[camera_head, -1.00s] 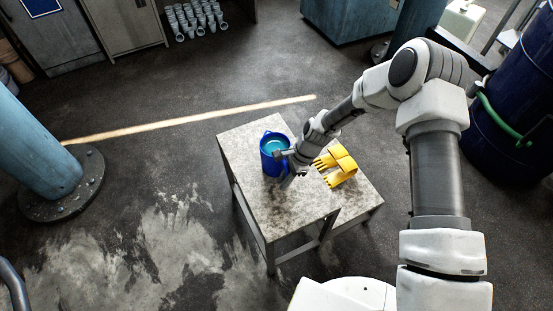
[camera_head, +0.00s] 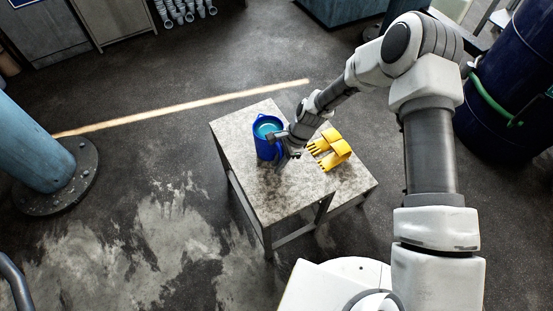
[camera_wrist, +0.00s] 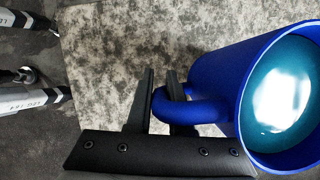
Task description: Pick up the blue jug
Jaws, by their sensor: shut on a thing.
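The blue jug (camera_head: 264,149) is upright at the table, towards its back left. It has an open top with teal liquid or a teal interior inside. In the wrist view the jug (camera_wrist: 222,82) is on the right, with its looped handle (camera_wrist: 190,108) towards my fingers. My gripper (camera_head: 285,150) is on the jug's right side in the head view. In the wrist view my gripper (camera_wrist: 160,88) has its two dark fingers closed around the handle, one on each side. I cannot tell whether the jug's base touches the tabletop.
Yellow gloves (camera_head: 330,150) lie on the table (camera_head: 275,205) right of the jug. The table's front part is bare. A light blue column (camera_head: 30,150) stands at the left, and a dark blue drum (camera_head: 505,90) at the right. Open floor surrounds the table.

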